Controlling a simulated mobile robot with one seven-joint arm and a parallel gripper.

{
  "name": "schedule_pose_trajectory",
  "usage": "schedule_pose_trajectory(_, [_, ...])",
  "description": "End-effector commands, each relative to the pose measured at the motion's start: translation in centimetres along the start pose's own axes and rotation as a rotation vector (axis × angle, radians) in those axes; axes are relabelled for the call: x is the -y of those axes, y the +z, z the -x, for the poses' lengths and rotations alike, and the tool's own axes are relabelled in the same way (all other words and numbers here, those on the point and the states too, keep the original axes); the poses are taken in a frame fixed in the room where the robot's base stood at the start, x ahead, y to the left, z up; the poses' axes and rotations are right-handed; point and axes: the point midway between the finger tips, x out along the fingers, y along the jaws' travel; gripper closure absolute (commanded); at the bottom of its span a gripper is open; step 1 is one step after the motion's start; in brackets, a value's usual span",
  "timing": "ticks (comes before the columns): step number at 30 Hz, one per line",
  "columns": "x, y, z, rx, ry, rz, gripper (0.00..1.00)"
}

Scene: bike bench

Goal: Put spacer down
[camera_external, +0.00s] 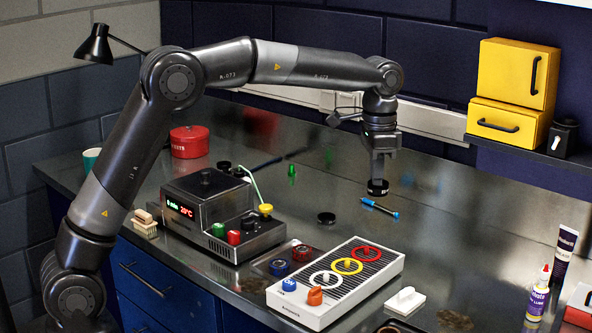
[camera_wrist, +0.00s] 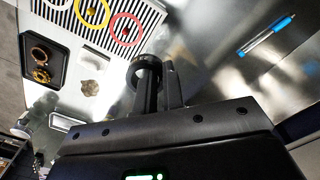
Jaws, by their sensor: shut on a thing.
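My gripper (camera_external: 380,172) is shut on a black round spacer (camera_external: 377,188) and holds it above the steel bench, pointing down. In the wrist view the spacer (camera_wrist: 146,72) shows as a black ring at the fingertips of my gripper (camera_wrist: 158,85). The spacer is clear of the things around it in the external view; its exact height is hard to tell. Another black disc (camera_external: 326,218) lies on the bench to the left. The white box (camera_external: 322,310) with a striped top bears red, yellow and white rings around pegs, in front of my gripper.
A blue pen-like tool (camera_external: 380,208) lies near my gripper. A heater unit with a red display (camera_external: 232,240) stands left. A white block (camera_external: 405,301) and a purple-labelled bottle (camera_external: 537,295) are at front right. Bare bench (camera_external: 465,225) lies to the right.

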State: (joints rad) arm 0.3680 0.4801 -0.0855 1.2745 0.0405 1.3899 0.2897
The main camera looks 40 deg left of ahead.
Motion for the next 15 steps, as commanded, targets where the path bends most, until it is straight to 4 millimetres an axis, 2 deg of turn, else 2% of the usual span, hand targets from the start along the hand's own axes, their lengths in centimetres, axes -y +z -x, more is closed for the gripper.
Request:
schedule_pose_trajectory(1, [-0.9,-0.4,0.0,0.000,0.000,-0.009,1.00])
schedule_pose_trajectory(10, [-0.6,-0.3,-4.5,0.001,0.001,-0.004,1.00])
schedule_pose_trajectory(15, [1.2,-0.3,-6.1,0.001,0.000,0.001,1.00])
